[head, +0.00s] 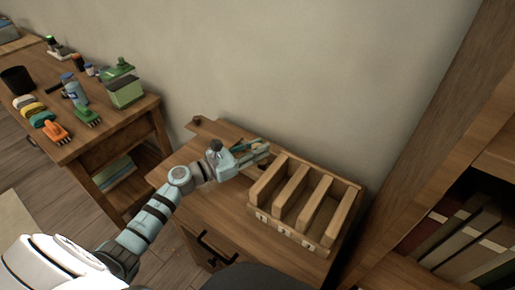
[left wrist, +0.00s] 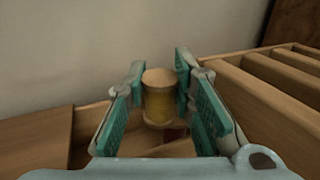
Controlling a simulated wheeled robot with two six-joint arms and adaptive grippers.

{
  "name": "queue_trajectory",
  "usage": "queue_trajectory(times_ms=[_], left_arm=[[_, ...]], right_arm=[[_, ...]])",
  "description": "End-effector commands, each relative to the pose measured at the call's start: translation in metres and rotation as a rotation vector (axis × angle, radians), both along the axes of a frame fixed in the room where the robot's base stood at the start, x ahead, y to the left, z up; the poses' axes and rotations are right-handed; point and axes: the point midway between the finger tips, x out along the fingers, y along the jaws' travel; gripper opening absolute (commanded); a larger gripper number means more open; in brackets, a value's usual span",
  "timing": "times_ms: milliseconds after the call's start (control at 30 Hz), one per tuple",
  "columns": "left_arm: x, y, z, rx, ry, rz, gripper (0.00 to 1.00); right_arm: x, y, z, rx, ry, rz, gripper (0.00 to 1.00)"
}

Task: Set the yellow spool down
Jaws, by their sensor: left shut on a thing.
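The yellow spool (left wrist: 158,101) has pale wooden ends and stands upright between the fingers of my left gripper (left wrist: 160,103) in the left wrist view. The left gripper is shut on it. In the head view my left gripper (head: 258,152) is over the small wooden cabinet (head: 196,225), just left of the slotted wooden rack (head: 344,207). The spool is mostly hidden by the fingers there. I cannot tell whether the spool touches the surface under it. My right gripper is not in view.
The rack with several slots also shows at the right of the left wrist view (left wrist: 262,100). A desk (head: 75,145) at the left holds a black cup (head: 17,80), a green box (head: 125,92), a bottle and brushes. A bookshelf (head: 420,170) stands at the right.

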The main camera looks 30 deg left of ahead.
Motion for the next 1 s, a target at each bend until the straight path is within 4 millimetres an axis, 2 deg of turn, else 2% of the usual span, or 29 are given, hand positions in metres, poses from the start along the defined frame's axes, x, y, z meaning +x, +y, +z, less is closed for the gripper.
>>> queue_trajectory(times_ms=[67,100,200,500,667,800,1000], left_arm=[[0.0,0.0,-0.004,0.0,0.0,0.0,0.08],[0.0,0.0,-0.002,0.0,0.0,0.0,0.29],[0.0,0.0,-0.002,0.0,0.0,0.0,0.43],[0.0,0.0,0.0,0.0,0.0,0.0,0.43],[-0.002,0.001,0.011,0.001,0.0,0.0,0.43],[-0.027,0.017,0.003,0.007,0.003,-0.001,0.43],[-0.071,0.043,0.003,0.007,0.006,-0.004,0.43]], right_arm=[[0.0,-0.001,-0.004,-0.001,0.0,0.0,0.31],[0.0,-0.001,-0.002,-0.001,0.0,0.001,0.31],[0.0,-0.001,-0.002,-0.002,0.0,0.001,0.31],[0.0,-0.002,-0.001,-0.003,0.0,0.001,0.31],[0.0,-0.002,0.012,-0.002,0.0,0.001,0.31],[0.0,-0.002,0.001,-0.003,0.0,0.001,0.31],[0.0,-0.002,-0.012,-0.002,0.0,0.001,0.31]])
